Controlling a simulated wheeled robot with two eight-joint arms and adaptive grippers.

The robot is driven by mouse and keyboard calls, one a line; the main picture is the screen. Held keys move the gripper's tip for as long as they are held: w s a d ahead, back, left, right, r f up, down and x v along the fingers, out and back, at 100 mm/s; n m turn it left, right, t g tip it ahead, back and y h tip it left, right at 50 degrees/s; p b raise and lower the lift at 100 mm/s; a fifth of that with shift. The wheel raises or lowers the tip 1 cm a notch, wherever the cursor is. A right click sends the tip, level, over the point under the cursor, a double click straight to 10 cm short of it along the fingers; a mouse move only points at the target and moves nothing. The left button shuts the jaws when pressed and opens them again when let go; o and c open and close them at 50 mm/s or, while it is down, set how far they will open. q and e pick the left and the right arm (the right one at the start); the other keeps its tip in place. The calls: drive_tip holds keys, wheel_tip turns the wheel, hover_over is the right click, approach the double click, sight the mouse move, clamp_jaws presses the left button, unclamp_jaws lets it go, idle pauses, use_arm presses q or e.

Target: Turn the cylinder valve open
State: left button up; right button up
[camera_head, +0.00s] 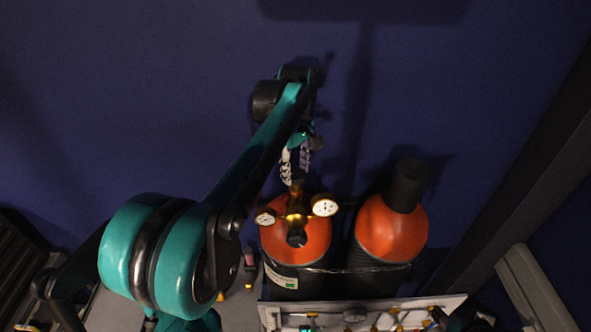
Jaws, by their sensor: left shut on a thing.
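Two gas cylinders with orange shoulders and dark bodies stand side by side. The left cylinder (312,240) carries a brass valve and regulator (296,212) with two round white gauges (325,207). The right cylinder (390,230) has a black cap. My left arm reaches up from the lower left and bends down at its wrist. My left gripper (296,163), with pale, ridged fingers, points down onto the top of the left cylinder's valve and is shut on it. The fingertips partly hide the valve's top. My right gripper is out of view.
A strap runs across both cylinders. A panel (400,306) with small fittings lies in front of them at the bottom edge. A dark beam (530,160) slants along the right. The dark blue surface behind is bare.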

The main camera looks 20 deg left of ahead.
sight(297, 174)
use_arm(q)
drive_tip(key=shift+n, duration=1.1)
drive_tip(key=o, duration=1.2)
drive_tip(key=shift+d, duration=0.1)
drive_tip(key=shift+c, duration=0.2)
drive_tip(key=shift+r, duration=0.15)
wheel_tip(297, 174, up, 12)
